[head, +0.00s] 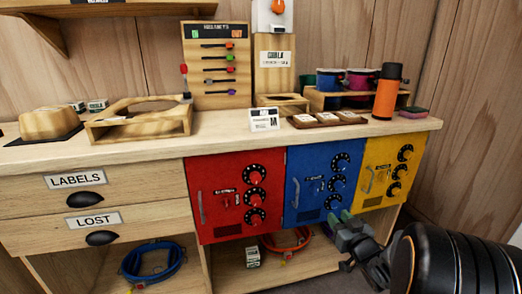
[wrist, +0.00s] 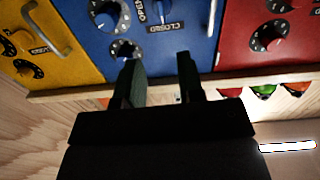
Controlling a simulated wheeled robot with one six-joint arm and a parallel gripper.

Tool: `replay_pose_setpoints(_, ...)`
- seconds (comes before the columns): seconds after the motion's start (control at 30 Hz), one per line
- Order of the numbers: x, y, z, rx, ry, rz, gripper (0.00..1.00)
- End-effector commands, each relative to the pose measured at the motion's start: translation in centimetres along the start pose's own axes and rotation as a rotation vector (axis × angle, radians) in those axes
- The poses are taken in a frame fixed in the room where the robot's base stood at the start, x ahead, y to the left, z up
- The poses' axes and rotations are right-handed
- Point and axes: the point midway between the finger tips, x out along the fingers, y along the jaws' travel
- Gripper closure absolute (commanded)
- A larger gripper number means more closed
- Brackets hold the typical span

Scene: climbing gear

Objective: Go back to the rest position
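My gripper (head: 342,224) is in front of the lower part of the blue locker (head: 306,180) in the head view, with my dark arm reaching in from the bottom right. In the wrist view my gripper (wrist: 159,70) shows two dark fingers apart, with nothing held between them. The blue door (wrist: 165,45) is beyond the fingertips, with its dials and a label reading CLOSED. I cannot tell whether the fingers touch anything.
A red locker (head: 225,208) and a yellow locker (head: 375,186) flank the blue one, all shut. The wooden counter (head: 160,152) above holds an orange bottle (head: 387,92), cups and a wooden tool board (head: 218,90). A blue rope coil (head: 150,270) lies on the lower shelf.

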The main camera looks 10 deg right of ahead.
Motion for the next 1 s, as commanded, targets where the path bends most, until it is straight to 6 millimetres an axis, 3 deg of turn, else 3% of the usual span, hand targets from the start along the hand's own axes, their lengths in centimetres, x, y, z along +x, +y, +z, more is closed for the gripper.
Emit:
replay_pose_setpoints(0.23, 0.4, -0.4, -8.8, -0.059, -0.181, 0.125, 0.65)
replay_pose_setpoints(0.43, -1.2, -2.0, -16.6, -0.068, -0.435, 0.243, 0.65)
replay_pose_setpoints(0.7, -6.5, -6.9, -26.0, -0.003, -0.803, 0.261, 0.65)
replay_pose_setpoints(1.0, -13.0, -12.8, -32.9, 0.062, -1.121, 0.135, 0.65)
